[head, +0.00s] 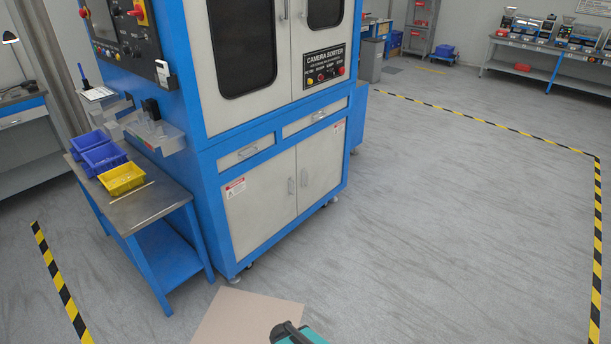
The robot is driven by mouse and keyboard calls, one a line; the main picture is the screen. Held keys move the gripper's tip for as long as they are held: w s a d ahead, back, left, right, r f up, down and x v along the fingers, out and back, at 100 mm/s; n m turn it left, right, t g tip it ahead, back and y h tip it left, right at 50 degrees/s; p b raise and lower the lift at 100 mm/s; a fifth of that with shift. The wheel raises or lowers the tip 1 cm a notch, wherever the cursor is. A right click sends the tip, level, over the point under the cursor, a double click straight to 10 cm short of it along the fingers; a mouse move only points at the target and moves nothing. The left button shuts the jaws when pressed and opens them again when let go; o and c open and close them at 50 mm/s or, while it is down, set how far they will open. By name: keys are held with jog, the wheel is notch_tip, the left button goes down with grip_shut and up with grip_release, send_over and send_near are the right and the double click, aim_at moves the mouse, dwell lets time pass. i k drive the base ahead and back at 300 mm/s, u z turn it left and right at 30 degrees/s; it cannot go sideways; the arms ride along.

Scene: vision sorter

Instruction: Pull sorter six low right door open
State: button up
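The sorter (214,180) is a blue-framed cabinet with light grey doors and a sign reading "CAMERA SORTER"; I can make out no number six on it. Its low right door (322,168) is shut, flush with the frame. A dark and teal part, which looks like mine, shows at the bottom edge. My gripper's fingers are not in view.
A blue side table (150,203) with blue and yellow bins stands left of the sorter. A flat beige panel (246,316) lies on the floor in front. The floor right of the sorter is clear up to yellow-black tape (597,235). Two shut drawers sit above the low doors.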

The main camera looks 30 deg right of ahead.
aim_at(320, 157)
jog(key=z, duration=0.1)
jog(key=i, duration=1.5)
jog(key=u, duration=0.35)
